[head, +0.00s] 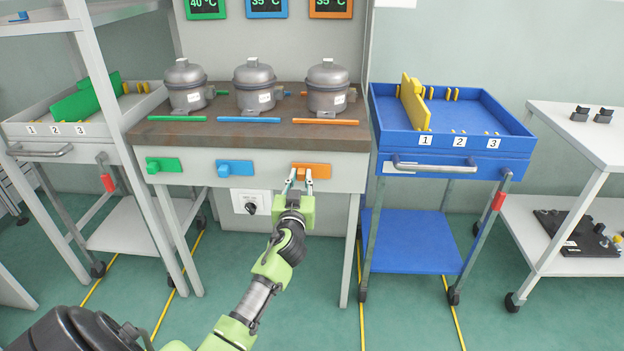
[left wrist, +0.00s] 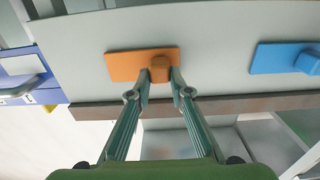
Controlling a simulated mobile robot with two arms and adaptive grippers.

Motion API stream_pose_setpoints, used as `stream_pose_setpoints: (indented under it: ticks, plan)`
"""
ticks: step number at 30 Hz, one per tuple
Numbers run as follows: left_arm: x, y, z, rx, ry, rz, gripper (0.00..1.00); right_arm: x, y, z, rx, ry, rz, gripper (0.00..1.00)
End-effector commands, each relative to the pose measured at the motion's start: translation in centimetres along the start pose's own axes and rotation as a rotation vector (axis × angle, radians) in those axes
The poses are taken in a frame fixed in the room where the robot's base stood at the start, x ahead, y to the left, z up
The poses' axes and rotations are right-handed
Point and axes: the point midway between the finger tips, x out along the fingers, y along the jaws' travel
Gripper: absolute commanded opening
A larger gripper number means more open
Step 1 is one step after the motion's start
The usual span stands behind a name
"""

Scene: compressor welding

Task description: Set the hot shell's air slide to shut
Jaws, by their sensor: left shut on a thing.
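Three grey shells stand on the bench: left (head: 187,88), middle (head: 254,87) and right (head: 328,88). Above them are a green display (head: 205,8) reading 40 °C, a blue display (head: 266,8) and an orange display (head: 330,8) that both seem to read 35 °C; their tops are cut off. On the bench front are a green slide (head: 166,165), a blue slide (head: 238,168) and an orange slide (head: 321,170). My left gripper (head: 299,181) is shut on the orange slide's knob (left wrist: 160,69), which sits toward its plate's left end in the head view. My right gripper is out of view.
A black-knobbed socket (head: 251,203) is below the bench front, beside my left gripper. A blue cart (head: 452,168) stands right of the bench, a white trolley (head: 590,135) farther right. A white tray cart (head: 25,130) stands left. Floor in front is clear.

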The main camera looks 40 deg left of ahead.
Motion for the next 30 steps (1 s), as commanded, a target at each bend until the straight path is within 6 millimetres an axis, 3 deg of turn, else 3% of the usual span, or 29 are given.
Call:
stream_pose_setpoints:
  ticks: [7, 8, 9, 22, 26, 30]
  plan:
    - [0.1, -0.5, 0.1, 0.004, -0.003, -0.011, 0.00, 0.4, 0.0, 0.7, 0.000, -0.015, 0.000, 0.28]
    - [0.1, -0.5, 0.1, 0.004, -0.003, -0.011, 0.27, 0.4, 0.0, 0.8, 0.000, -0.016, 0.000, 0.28]
    - [0.1, -0.5, 0.1, 0.004, -0.003, -0.011, 0.36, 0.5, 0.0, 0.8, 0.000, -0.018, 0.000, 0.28]
    - [-0.5, -0.2, 0.1, 0.001, -0.002, -0.006, 0.36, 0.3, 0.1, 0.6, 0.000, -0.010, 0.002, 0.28]
    - [-2.3, -0.2, 0.2, 0.001, -0.003, -0.006, 0.36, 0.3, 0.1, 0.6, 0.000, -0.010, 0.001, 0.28]
    - [-5.4, -0.3, 0.3, -0.001, -0.005, -0.007, 0.36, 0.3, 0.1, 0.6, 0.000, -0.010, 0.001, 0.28]
